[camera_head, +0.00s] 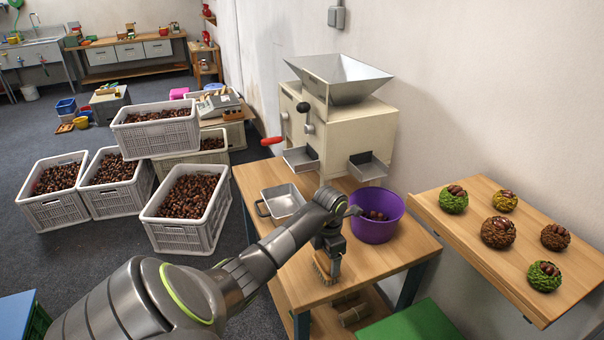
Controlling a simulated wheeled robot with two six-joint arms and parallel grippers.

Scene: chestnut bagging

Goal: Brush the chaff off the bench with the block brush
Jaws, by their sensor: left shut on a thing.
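The block brush (324,268), with a tan wooden body and pale bristles, is in my left gripper (331,255) near the front middle of the wooden bench (287,259). The gripper is shut on it and points down. The brush is at or just above the bench top; I cannot tell whether the bristles touch. I cannot make out any chaff on the bench; my arm hides part of the top. My right gripper is not in view.
A metal tray (284,203) and the cream machine (344,130) are behind. A wall shelf (483,249) with burrs is at right. Crates (187,233) of chestnuts stand on the floor at left.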

